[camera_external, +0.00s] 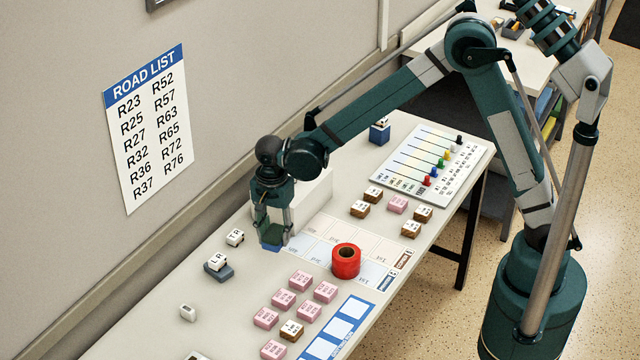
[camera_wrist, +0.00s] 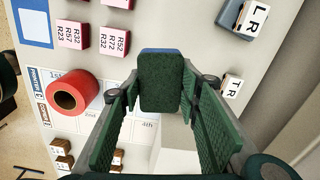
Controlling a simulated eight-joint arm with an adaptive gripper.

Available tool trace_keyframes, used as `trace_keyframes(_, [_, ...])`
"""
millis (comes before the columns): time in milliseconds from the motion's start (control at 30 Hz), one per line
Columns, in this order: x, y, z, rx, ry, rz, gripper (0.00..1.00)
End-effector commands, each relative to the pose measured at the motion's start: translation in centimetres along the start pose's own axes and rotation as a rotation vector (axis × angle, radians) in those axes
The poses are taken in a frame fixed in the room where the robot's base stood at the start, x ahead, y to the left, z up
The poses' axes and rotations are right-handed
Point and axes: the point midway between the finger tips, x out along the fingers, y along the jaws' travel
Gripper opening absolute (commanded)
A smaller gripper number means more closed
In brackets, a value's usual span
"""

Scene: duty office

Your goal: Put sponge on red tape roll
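The sponge (camera_wrist: 160,82) has a green textured face and a blue edge. In the wrist view it lies between the green pads of my gripper (camera_wrist: 160,90), which meet its two sides. In the external view my gripper (camera_external: 273,225) points down, with the blue part of the sponge (camera_external: 276,243) low at its tips, at or just above the table; I cannot tell if it touches. The red tape roll (camera_external: 346,262) lies flat on a printed sheet, right of and nearer than my gripper. It also shows in the wrist view (camera_wrist: 77,96), left of the sponge.
A pale box (camera_external: 312,197) stands close behind my gripper. White cubes marked TR (camera_external: 235,237) and LR (camera_external: 217,262) are to the left. Several pink blocks (camera_external: 284,299) lie in front of the tape roll. Brown and pink blocks (camera_external: 397,204) and a slider board (camera_external: 432,163) lie farther right.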

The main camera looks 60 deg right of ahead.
Motion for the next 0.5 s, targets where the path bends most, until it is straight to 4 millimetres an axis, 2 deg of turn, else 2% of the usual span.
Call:
trace_keyframes(267, [-2.5,5.2,-2.2,0.049,0.0,0.0,0.29])
trace_keyframes(500, [-4.5,10.5,-4.3,0.098,0.0,0.0,0.29])
